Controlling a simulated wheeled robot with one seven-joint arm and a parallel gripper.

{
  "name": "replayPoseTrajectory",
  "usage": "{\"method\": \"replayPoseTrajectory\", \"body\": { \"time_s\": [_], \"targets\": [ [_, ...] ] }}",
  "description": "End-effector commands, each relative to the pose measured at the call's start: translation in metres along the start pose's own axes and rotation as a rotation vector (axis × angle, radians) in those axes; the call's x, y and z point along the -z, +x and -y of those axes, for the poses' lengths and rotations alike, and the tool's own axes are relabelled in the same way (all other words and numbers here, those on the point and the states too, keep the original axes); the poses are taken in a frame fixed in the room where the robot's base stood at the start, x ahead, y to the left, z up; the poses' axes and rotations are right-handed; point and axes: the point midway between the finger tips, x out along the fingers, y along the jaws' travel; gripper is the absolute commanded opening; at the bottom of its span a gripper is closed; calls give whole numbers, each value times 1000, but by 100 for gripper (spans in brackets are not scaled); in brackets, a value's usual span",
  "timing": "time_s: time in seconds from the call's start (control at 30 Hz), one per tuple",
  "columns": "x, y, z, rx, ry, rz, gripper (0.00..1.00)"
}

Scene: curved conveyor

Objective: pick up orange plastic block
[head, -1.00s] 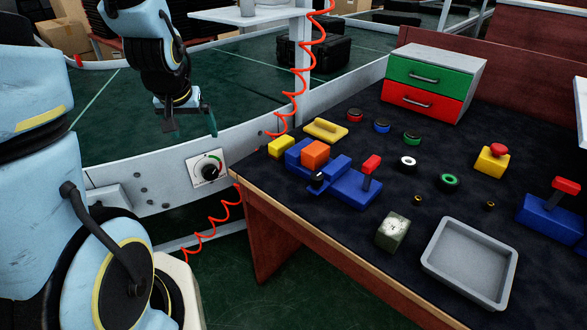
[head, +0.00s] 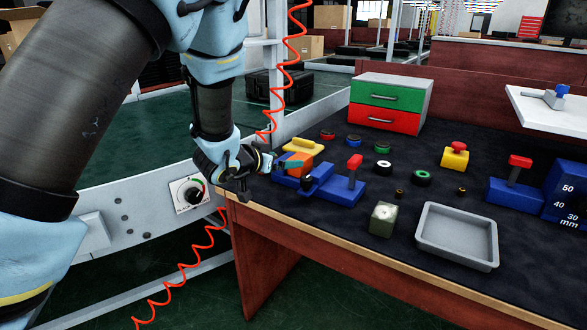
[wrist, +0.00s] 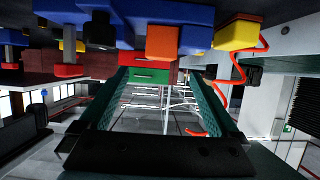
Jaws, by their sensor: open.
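The orange plastic block (head: 303,156) sits on a blue base near the table's left end, partly hidden by a finger of my gripper in the head view. My gripper (head: 290,163) is beside it, its teal fingers reaching toward it from the left. In the wrist view the orange block (wrist: 162,43) appears upside down, just above and beyond the fingertips of my gripper (wrist: 158,78). The fingers are spread wide with nothing between them. I cannot tell whether a finger touches the block.
A blue clamp with a red handle (head: 354,162) stands right of the block. A yellow piece (wrist: 237,32) is close beside it. A red coiled cord (head: 287,70) hangs behind the gripper.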

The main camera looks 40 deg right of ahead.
Motion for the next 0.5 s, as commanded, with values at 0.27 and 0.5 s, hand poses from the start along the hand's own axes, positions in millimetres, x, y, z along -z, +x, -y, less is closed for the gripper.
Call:
{"method": "replayPoseTrajectory", "body": {
  "time_s": [0.27,0.5],
  "targets": [
    [0,31,0,2,-1,2,98],
    [3,55,0,0,3,3,98]
  ]
}}
